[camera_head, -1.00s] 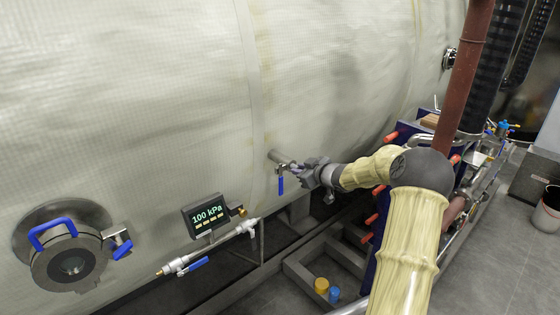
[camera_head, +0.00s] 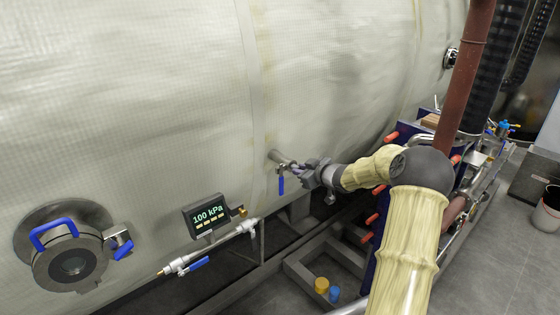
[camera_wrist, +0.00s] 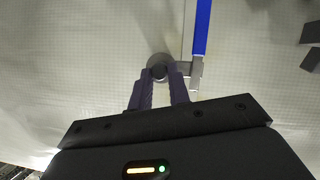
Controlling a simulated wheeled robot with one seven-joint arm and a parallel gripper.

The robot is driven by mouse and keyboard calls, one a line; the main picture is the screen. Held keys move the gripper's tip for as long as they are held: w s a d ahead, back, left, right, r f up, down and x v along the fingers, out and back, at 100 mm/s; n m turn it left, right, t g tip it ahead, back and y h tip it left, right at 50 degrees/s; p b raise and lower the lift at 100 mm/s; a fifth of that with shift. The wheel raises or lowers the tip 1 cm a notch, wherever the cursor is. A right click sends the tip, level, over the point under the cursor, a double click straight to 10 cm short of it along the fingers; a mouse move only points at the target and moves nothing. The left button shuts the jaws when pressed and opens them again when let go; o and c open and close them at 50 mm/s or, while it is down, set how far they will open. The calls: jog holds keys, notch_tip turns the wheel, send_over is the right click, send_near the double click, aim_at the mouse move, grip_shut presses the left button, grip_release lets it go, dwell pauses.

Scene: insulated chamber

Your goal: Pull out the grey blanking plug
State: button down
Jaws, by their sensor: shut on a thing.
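A short metal pipe stub (camera_head: 277,156) with a blue-handled valve (camera_head: 281,186) sticks out of the pale chamber wall. My gripper (camera_head: 293,166) is at the outer end of this stub, just right of the blue handle. In the wrist view my gripper's fingers (camera_wrist: 160,78) close on a round dark grey piece, the blanking plug (camera_wrist: 157,62), in line with the stub. The blue handle (camera_wrist: 202,28) shows close to the right of it. The fingers hide most of the plug, and I cannot tell how far it sits in the stub.
A gauge (camera_head: 207,214) reading 100 kPa and a second blue-handled valve (camera_head: 196,265) are at lower left. A round port (camera_head: 70,263) with a blue handle is further left. Orange-ended rods (camera_head: 391,138) and a dark blue rack stand to the right.

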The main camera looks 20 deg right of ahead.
jog(key=shift+s+d, duration=0.1)
jog(key=shift+s, duration=0.15)
jog(key=shift+s+d, duration=0.25)
jog(key=shift+s, duration=0.45)
jog(key=shift+s+d, duration=0.3)
jog(key=shift+s, duration=0.45)
jog(key=shift+s+d, duration=0.25)
jog(key=shift+s, duration=0.45)
